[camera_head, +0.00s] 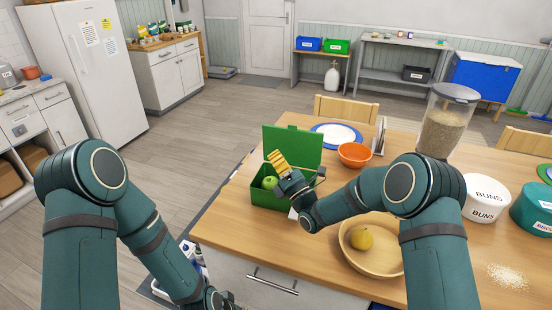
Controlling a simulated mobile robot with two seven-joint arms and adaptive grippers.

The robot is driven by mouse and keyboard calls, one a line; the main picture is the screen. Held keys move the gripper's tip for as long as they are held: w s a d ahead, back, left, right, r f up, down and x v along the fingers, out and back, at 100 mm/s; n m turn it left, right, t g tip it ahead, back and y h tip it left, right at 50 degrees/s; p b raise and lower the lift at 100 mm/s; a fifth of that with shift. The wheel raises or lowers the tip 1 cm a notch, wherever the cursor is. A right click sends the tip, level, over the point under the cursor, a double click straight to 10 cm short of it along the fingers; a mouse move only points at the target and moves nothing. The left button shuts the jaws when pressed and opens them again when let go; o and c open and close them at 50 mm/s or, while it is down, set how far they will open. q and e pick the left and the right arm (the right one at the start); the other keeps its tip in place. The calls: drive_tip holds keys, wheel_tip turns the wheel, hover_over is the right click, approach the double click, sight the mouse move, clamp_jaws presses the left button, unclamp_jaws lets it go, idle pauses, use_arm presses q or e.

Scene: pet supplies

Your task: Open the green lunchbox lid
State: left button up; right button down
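The green lunchbox (267,199) stands on the table's left side. Its lid (306,148) is raised, standing upright at the back. A green apple (269,182) is inside the box. My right gripper (286,177) is over the box's right part, hiding some of the interior. A tilted golden-brown ridged food piece (279,161) is right at its fingertips, in front of the lid. I cannot tell whether the fingers grip it. My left gripper (222,299) is low at the bottom edge, left of the cabinet front, partly cut off; its finger opening is unclear.
A wooden bowl with a yellow fruit (361,239) and an orange bowl (354,154) are near the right arm. A tall grain container (446,122), a white BUNS tub (485,199) and a blue-rimmed plate (337,134) also stand on the table (232,234). The table's front left is clear.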

drive_tip(key=v, duration=1.1)
drive_tip(key=shift+s+d+f, duration=0.15)
drive_tip(key=shift+s+d, duration=0.05)
drive_tip(key=shift+s, duration=0.05)
